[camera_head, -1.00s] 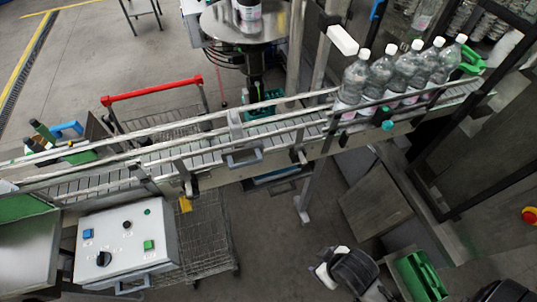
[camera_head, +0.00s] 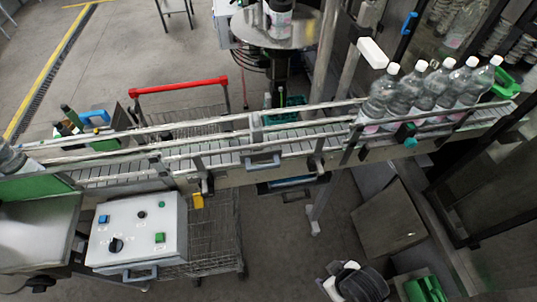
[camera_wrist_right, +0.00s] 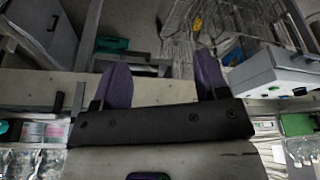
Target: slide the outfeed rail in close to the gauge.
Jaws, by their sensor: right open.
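The conveyor (camera_head: 225,160) runs across the head view with metal guide rails along both sides. The near rail (camera_head: 215,150) carries a grey U-shaped handle (camera_head: 262,162) at mid-belt. An upright grey piece (camera_head: 256,128) stands by the rails above that handle; I cannot tell whether it is the gauge. A gap of bare belt shows between the rails. My right gripper (camera_head: 333,284) is low in the head view, in front of the conveyor and apart from the handle. In the right wrist view its purple fingers (camera_wrist_right: 163,80) are spread with nothing between them. My left gripper is not seen.
Several clear bottles (camera_head: 425,92) stand on the belt's right end. A control box (camera_head: 137,228) with buttons is at the front left, beside a wire cart (camera_head: 215,240). A red-handled cart (camera_head: 180,86) stands behind. A green crate (camera_head: 425,288) is at the lower right.

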